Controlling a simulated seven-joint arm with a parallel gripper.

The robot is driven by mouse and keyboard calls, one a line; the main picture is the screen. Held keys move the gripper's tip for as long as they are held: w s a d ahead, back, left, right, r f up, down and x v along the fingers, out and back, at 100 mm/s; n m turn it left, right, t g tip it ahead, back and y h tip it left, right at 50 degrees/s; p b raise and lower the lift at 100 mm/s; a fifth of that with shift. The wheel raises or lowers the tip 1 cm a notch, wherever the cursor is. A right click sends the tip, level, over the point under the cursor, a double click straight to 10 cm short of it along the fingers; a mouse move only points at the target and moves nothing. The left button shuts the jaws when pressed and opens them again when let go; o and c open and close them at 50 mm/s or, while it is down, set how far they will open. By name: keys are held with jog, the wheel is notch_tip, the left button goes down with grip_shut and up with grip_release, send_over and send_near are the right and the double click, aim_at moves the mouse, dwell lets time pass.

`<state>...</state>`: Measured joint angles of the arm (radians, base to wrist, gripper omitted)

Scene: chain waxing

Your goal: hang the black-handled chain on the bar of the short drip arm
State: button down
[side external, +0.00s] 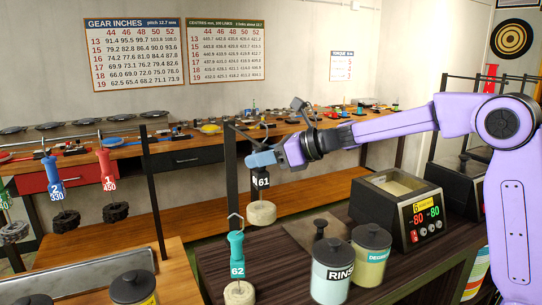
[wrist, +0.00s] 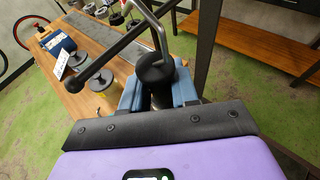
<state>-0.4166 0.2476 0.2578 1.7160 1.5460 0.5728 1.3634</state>
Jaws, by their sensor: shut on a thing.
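In the side view my gripper (side external: 262,158) is shut on the black handle (side external: 262,180) marked 61. A pale round chain bundle (side external: 262,213) hangs below it, clear of the dark counter. A dark upright (side external: 231,165) stands just left of my gripper. In the wrist view the blue fingers (wrist: 158,95) sit around the black handle (wrist: 156,72). A black bar (wrist: 112,52) with a rounded end crosses just ahead of the handle, and a bent rod runs beside it. I cannot tell whether handle and bar touch.
Black-lidded jars, rinse (side external: 332,272) and degreaser (side external: 371,258), and a wax heater (side external: 405,208) stand to the right. Blue (side external: 54,178) and red (side external: 106,172) handled chains hang farther left.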

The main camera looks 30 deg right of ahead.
jog(key=shift+a+f, duration=1)
jog(key=shift+a, duration=0.15)
jog(key=c, duration=0.6)
grip_release()
jog(key=v, duration=1.1)
jog(key=shift+f, duration=0.1)
dwell(0.3)
